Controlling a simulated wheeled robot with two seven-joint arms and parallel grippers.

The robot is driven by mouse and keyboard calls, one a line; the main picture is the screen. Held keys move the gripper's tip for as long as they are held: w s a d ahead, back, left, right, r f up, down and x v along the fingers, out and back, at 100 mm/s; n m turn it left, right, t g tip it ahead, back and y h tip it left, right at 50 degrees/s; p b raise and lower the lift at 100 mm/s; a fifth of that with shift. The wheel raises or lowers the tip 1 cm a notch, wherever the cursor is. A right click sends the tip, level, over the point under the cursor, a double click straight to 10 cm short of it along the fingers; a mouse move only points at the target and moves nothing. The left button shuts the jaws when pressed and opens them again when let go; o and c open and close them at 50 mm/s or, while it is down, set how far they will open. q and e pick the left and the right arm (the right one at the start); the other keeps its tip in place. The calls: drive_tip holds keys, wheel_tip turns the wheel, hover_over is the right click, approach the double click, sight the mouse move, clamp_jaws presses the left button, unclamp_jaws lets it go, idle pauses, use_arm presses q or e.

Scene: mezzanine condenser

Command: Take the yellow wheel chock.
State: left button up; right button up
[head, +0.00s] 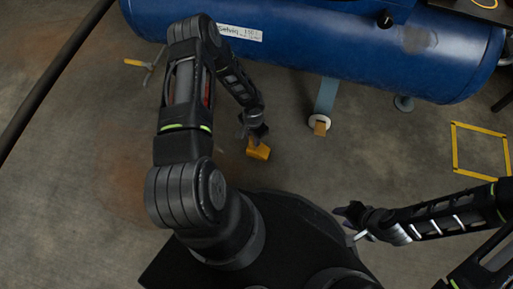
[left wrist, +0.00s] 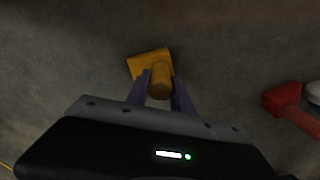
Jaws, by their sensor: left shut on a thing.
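The yellow wheel chock (head: 258,151) is at my left gripper (head: 254,136) in the head view, low over the concrete floor near the front of my base. In the left wrist view the chock (left wrist: 150,63) shows a flat yellow body and a round knob, with the fingers of my left gripper (left wrist: 160,88) on both sides of the knob. The left gripper is shut on it. I cannot tell whether the chock touches the floor. My right gripper (head: 345,211) is at the lower right, away from the chock; its finger opening is too small to read.
A large blue tank (head: 320,45) on legs lies across the back. A small orange-brown block (head: 320,128) sits at one tank leg. A yellow square outline (head: 480,150) marks the floor at right. A red object (left wrist: 283,100) lies at the right of the left wrist view.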

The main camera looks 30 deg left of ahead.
use_arm(q)
clamp_jaws()
idle(0.8)
